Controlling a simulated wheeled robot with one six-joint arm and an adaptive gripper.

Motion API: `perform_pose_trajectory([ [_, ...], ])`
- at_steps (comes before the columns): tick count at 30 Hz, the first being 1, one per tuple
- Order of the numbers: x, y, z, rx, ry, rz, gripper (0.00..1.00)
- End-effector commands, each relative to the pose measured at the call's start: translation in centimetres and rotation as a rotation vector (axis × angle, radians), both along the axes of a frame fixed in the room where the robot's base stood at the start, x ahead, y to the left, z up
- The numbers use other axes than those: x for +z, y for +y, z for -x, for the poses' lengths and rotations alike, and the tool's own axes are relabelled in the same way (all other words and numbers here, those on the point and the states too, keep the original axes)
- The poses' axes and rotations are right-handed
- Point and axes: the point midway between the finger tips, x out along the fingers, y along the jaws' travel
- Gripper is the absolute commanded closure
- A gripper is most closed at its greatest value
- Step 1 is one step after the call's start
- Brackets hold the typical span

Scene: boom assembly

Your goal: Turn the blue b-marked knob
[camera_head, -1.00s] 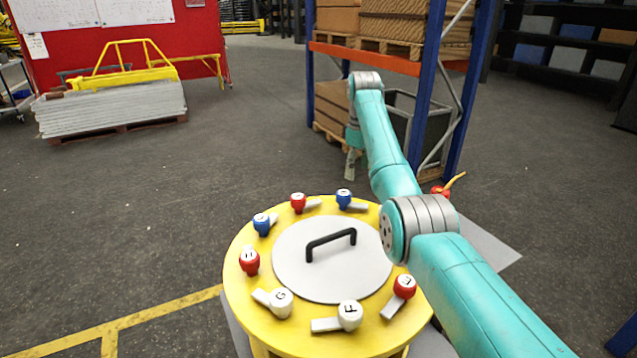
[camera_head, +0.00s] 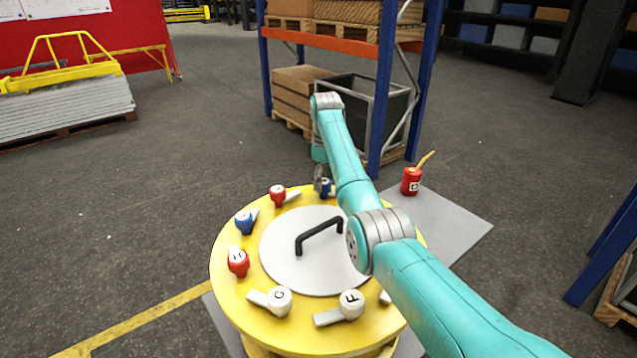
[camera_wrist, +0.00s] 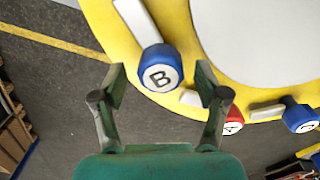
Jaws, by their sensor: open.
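The blue B-marked knob (camera_wrist: 160,68) sits on the rim of the yellow round table, its white top facing the wrist camera and its pale lever pointing up-left. In the head view the same blue knob (camera_head: 326,187) is at the table's far edge, partly hidden by my gripper (camera_head: 321,182). In the wrist view my gripper (camera_wrist: 161,82) is open, its two fingertips on either side of the knob's lower part in the picture. I cannot tell if they touch it.
The yellow table (camera_head: 228,292) carries several other knobs, including a red one (camera_head: 278,194) and another blue one (camera_head: 245,222). A black handle (camera_head: 319,233) stands on the grey centre lid. A red can (camera_head: 411,181) and a shelf rack (camera_head: 385,90) are beyond.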

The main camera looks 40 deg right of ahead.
Motion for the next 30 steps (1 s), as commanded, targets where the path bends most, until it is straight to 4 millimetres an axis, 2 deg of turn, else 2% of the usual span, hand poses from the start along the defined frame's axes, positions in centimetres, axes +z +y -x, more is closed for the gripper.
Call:
perform_pose_trajectory([
  [4,-0.82,-0.31,0.19,-0.001,0.001,0.0,0.26],
  [12,-0.94,-0.34,0.2,0.0,0.0,-0.001,0.26],
  [13,-0.94,-0.34,0.19,0.0,0.0,-0.001,0.29],
  [20,-0.92,-0.33,0.19,0.0,0.0,0.0,0.86],
  [30,-0.92,-0.31,0.18,-0.032,0.0,-0.001,0.86],
])
